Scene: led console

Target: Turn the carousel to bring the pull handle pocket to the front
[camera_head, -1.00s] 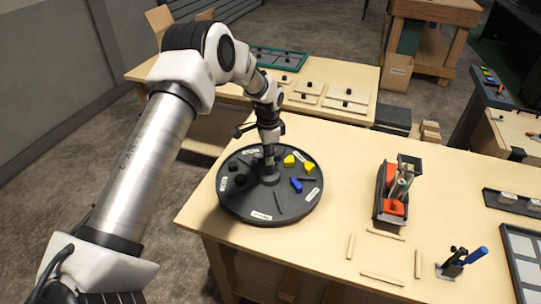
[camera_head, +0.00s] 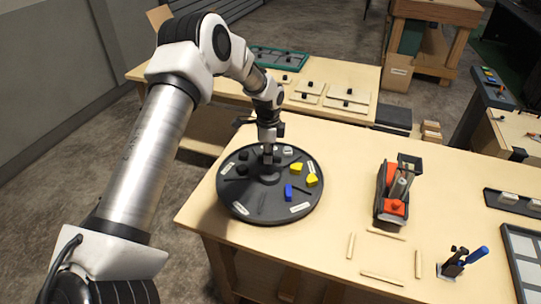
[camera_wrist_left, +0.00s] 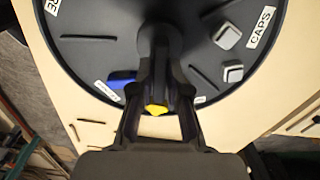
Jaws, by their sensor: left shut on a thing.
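The carousel (camera_head: 235,200) is a dark round tray with dividers and white labels, at the left of the table. A blue piece (camera_head: 288,192) lies in its front-right part, with yellow pieces (camera_head: 312,180) to the right, light caps (camera_head: 287,151) at the back and black pieces (camera_head: 242,155) at the back left. I cannot tell which pocket is for the pull handle. In the left wrist view only the CAPS label (camera_wrist_left: 262,27) reads clearly. My left gripper (camera_head: 268,160) points down at the middle and is shut on the hub (camera_head: 269,176). My right gripper is out of view.
Wooden strips (camera_head: 382,278) and a blue-handled clamp (camera_head: 455,262) are at the front right. A second table (camera_head: 330,75) with boards is behind. The tabletop between carousel and bin is clear.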

